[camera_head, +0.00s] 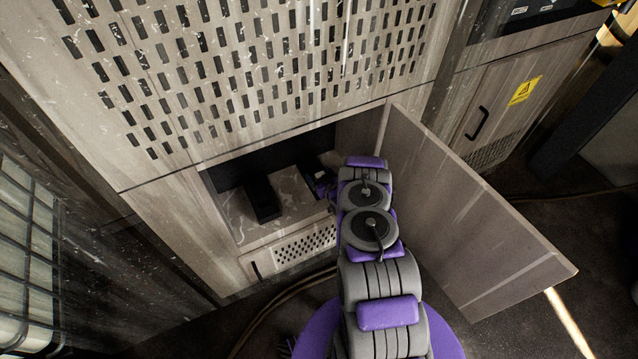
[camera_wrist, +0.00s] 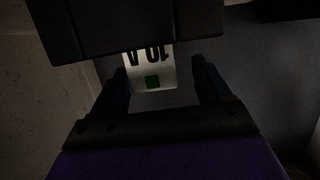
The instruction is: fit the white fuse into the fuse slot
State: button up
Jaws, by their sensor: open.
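In the wrist view, the white fuse (camera_wrist: 153,74) has a "10 A" marking and a green square, and its upper end is hidden at a black housing (camera_wrist: 125,25). I cannot tell whether the fuse is inside the slot or just behind the housing's edge. My gripper (camera_wrist: 160,66) is open, with one dark finger on each side of the fuse and a gap visible on both sides. In the head view, my gripper (camera_head: 324,186) is inside the open cabinet compartment, partly hidden by my arm. The fuse is not visible there.
The compartment (camera_head: 283,198) has a stone-like floor with a black box (camera_head: 262,198) standing left of my gripper. An open door panel (camera_head: 470,220) stands close on the right of my arm. A perforated cabinet wall (camera_head: 250,70) rises above the opening.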

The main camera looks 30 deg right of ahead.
jog(key=shift+x, duration=1)
jog(key=shift+d, duration=0.45)
jog(key=shift+a, duration=0.25)
jog(key=c, duration=0.7)
jog(key=shift+d, duration=0.15)
jog(key=c, duration=0.4)
jog(key=shift+r, duration=0.1)
